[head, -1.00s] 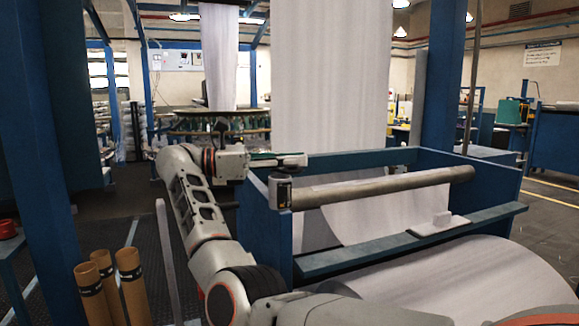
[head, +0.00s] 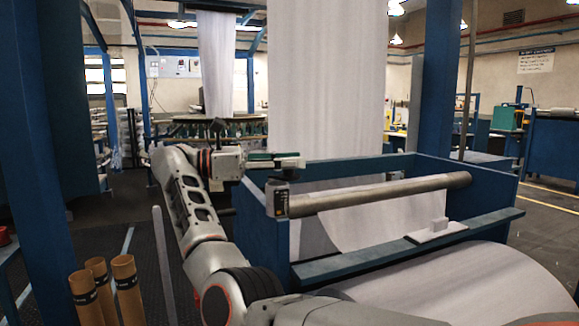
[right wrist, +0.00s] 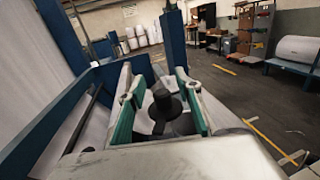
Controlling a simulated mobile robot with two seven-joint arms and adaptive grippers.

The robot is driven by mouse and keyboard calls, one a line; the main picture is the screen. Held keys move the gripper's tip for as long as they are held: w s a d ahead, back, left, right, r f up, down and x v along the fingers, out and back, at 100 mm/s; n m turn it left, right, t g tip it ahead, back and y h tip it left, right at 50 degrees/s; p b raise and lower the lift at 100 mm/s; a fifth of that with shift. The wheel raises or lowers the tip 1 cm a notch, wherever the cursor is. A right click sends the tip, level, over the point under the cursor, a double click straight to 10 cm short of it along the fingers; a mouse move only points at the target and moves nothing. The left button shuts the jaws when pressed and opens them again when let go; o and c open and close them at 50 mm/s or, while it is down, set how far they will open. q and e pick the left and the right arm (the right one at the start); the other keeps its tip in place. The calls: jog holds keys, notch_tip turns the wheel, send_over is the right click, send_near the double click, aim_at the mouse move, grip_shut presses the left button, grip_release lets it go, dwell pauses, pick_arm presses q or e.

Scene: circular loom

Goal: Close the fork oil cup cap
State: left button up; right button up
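The fork oil cup looks to be the grey cylinder with a dark label (head: 277,199) at the left end of the roller. My right gripper (head: 288,162) is just above it in the head view, pointing right. In the right wrist view, the green-padded fingers of my right gripper (right wrist: 158,108) stand apart. A dark knob-like piece (right wrist: 165,108) shows between them, with gaps to both pads. I cannot tell whether it is the cap, or how the cap sits. My left gripper is out of view.
A grey roller (head: 385,192) lies across a blue frame (head: 262,232) with white fabric. A white block on a plate (head: 436,231) rests on the front ledge. Brown tubes (head: 104,285) stand at the lower left. Open floor lies at the right (head: 548,228).

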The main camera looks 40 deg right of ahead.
notch_tip(320, 180, up, 9)
jog(key=shift+f, duration=0.1)
dwell(0.3)
